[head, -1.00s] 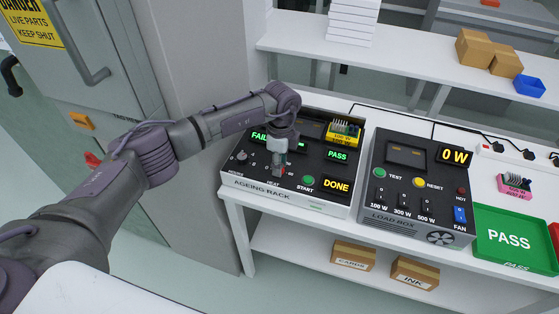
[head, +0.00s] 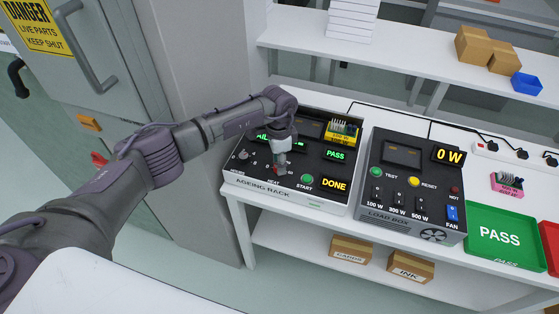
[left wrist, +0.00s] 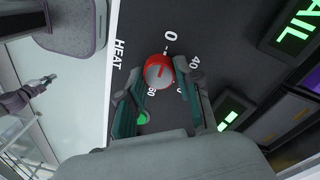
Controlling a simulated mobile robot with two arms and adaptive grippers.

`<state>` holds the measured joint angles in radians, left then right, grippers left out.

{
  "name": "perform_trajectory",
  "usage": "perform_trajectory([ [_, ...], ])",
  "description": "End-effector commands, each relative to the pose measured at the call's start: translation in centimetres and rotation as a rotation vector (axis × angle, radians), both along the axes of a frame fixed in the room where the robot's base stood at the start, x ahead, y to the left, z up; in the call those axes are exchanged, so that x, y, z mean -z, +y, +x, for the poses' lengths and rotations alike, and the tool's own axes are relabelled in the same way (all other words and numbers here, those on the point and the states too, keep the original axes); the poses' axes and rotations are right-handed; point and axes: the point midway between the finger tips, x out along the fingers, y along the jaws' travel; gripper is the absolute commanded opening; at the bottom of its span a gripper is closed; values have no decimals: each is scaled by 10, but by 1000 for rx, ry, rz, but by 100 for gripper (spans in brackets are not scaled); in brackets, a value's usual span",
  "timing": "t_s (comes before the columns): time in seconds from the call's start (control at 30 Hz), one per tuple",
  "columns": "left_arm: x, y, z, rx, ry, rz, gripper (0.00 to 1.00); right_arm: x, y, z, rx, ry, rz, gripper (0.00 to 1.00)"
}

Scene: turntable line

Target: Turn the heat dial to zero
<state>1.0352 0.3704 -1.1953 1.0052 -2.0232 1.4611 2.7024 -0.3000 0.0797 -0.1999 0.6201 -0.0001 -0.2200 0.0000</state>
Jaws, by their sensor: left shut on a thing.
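The ageing rack (head: 325,203) is a dark panel on the white bench. Its heat dial (left wrist: 160,72) is a round knob with a red rim and a red pointer line. In the left wrist view the 0 mark lies above the dial and the 40 mark to its right; the exact setting is hard to read. My left gripper (head: 281,170) points down at the dial. Its teal fingers (left wrist: 165,92) are shut on the dial, one on each side. My right gripper (left wrist: 46,80) seems to show far off at left, too small to read.
The load box (head: 410,219) stands just right of the rack. Beyond it are a green PASS tray (head: 497,256) and a pink module (head: 507,184). A yellow module (head: 343,134) sits in the rack. A grey cabinet (head: 75,120) stands at left.

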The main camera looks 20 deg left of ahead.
Motion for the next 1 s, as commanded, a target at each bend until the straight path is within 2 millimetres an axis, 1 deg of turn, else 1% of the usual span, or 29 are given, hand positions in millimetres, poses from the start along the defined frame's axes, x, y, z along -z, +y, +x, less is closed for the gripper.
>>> perform_trajectory([
  [0.4, -2, 0, 2, -9, -4, -1, 0, -1, 0, 0, 0, 0, 0, 0],
  [0.43, -2, 0, 2, -9, -4, -1, 39, -1, 0, 0, 0, 0, 0, 0],
  [0.5, -2, 0, 2, -9, -4, -1, 50, -1, 0, 0, 0, 0, 0, 0],
  [0.57, -1, 0, 1, -8, -4, -1, 59, -1, 0, 0, 0, 0, 0, 0],
  [0.87, -1, 0, 1, -7, -2, -1, 59, 0, -2, 0, -1, 0, -2, 0],
  [0.97, -9, 1, 2, -7, -4, -1, 59, 0, -2, 0, -1, 0, -2, 0],
  [1.0, -14, 1, 2, -6, -5, -1, 59, 0, -1, 0, -1, 0, -2, 0],
])
